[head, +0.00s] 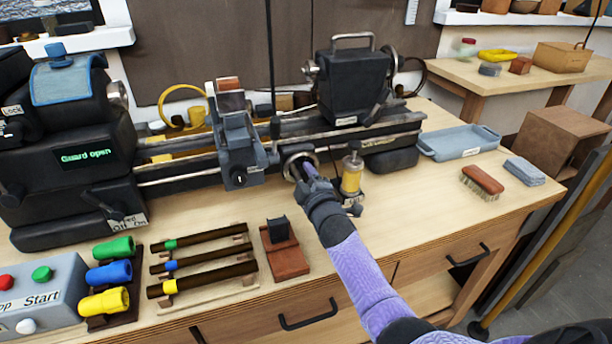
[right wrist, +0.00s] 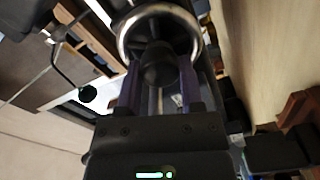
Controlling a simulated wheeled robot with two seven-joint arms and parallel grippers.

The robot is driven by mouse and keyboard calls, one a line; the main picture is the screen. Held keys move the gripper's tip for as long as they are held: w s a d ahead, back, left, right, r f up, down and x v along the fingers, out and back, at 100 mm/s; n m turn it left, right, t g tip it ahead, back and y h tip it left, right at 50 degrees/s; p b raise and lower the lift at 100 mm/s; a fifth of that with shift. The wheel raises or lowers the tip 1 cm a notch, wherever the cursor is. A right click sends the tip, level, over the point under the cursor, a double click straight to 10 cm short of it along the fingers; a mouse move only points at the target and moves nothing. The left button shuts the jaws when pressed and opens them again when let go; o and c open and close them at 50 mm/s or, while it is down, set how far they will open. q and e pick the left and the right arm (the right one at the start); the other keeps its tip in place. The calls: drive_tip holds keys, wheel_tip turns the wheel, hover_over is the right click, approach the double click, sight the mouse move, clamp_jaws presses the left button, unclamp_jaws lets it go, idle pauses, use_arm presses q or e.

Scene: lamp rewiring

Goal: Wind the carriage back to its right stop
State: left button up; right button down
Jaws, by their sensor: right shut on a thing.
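The carriage (head: 237,143), a blue-grey block with a tool post on top, sits on the lathe bed left of the middle. Its handwheel (head: 289,158), dark with a chrome rim, is at the front of the lathe, right of the carriage. My right gripper (head: 310,178) is at this handwheel, its purple fingers partly hidden. In the right wrist view the gripper (right wrist: 158,80) is shut on the wheel's dark knob (right wrist: 158,66), one finger on each side, below the chrome rim (right wrist: 160,10). My left gripper is not in view.
The tailstock (head: 352,85) stands on the bed to the right of the carriage. A yellow oil bottle (head: 352,173) stands close right of my right gripper. A blue tray (head: 458,143), a brush (head: 482,182) and a folded cloth (head: 524,172) lie further right.

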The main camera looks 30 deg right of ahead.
drive_tip(key=m+p, duration=0.1)
drive_tip(key=m, duration=0.4)
drive_tip(key=shift+m, duration=0.3)
drive_tip(key=m+p, duration=0.1)
drive_tip(key=m, duration=0.3)
drive_tip(key=shift+d+m, duration=0.15)
drive_tip(key=shift+m, duration=0.55)
drive_tip(key=shift+c, duration=1.1)
unclamp_jaws()
drive_tip(key=shift+r, duration=0.1)
drive_tip(key=shift+s, duration=0.3)
drive_tip(key=p+v, duration=0.4)
drive_tip(key=v, duration=0.5)
drive_tip(key=shift+s, duration=0.2)
